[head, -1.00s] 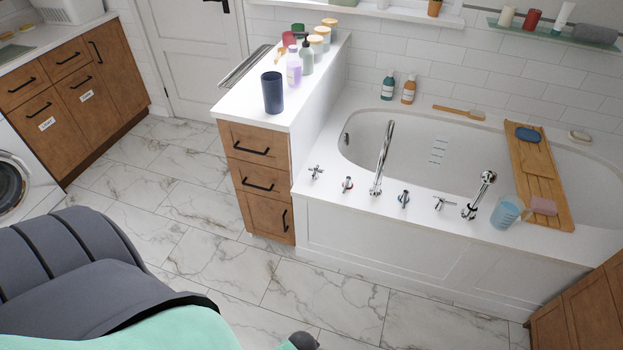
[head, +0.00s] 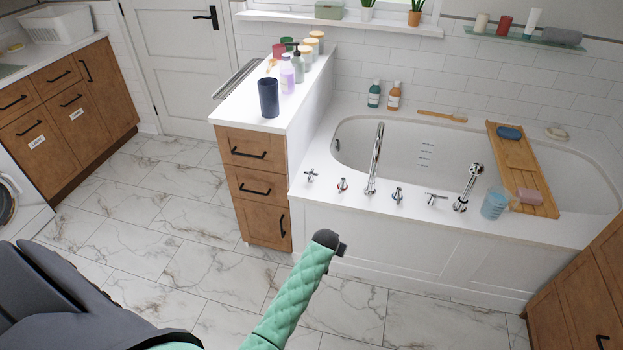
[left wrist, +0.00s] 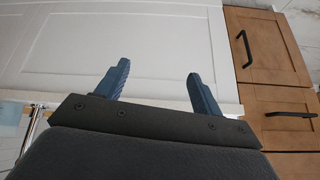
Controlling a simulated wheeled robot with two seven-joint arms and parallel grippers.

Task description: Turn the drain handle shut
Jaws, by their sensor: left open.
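Several chrome fittings stand in a row on the bath's front rim: a cross handle (head: 310,175), two small knobs (head: 342,184) (head: 397,195), a tall spout (head: 375,160) and a lever handle (head: 436,198). I cannot tell which is the drain handle. My left arm reaches up from the bottom of the head view, its dark end in front of the bath panel, below and apart from the fittings. In the left wrist view my left gripper (left wrist: 158,70) is open and empty, with the white panel beyond its fingers. My right gripper is not in view.
The white bath (head: 440,245) has a hand shower (head: 470,185), a blue cup (head: 495,203) and a wooden tray (head: 510,150). A drawer cabinet (head: 253,185) with bottles and a dark cup (head: 269,98) adjoins its left end. Another wooden cabinet (head: 580,300) stands at right. The marble floor is clear.

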